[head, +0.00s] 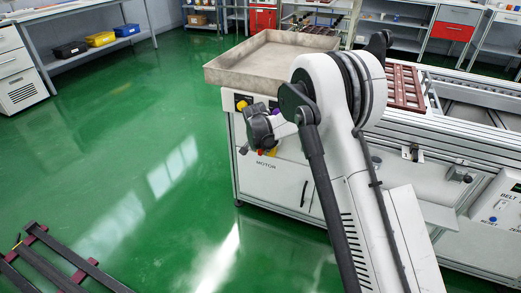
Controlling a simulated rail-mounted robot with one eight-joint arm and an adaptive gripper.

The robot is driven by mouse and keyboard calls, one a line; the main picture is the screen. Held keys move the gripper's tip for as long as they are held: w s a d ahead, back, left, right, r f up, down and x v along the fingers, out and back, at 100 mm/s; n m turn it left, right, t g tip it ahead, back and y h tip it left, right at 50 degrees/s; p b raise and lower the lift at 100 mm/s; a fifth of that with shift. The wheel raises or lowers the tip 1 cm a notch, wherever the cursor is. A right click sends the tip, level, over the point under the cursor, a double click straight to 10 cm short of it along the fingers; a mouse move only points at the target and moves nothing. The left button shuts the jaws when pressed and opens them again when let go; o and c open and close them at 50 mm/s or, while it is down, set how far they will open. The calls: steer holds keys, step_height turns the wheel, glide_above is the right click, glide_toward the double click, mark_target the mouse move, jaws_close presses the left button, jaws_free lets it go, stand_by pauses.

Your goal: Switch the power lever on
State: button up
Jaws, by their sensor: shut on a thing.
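My gripper (259,145), dark grey, is at the front left of the conveyor cabinet, just above the "MOTOR" label. Its fingers point down and are closed on a small part at the panel. A red and yellow power lever (271,152) shows partly beside the fingertips. The gripper and wrist cover most of it, so its position cannot be told and the contact itself is hidden.
A shallow beige tray (225,75) sits directly above the panel. A yellow piece (241,104) is on the front left. A "BELT" control box (497,212) stands at the right. The green floor (130,150) at left is mostly clear; a dark rack (50,262) lies at lower left.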

steer(key=t+y, duration=0.1)
steer(key=y, duration=0.2)
steer(key=shift+d+m, duration=0.15)
steer(key=shift+m, duration=0.15)
steer(key=shift+s+m+t+y+b, duration=0.1)
steer(key=shift+m+t+y+b, duration=0.2)
steer(key=shift+t+y+b, duration=0.5)
steer(key=shift+y+p, duration=0.3)
jaws_close()
steer(key=o, duration=0.8)
jaws_free()
steer(key=v, duration=1.2)
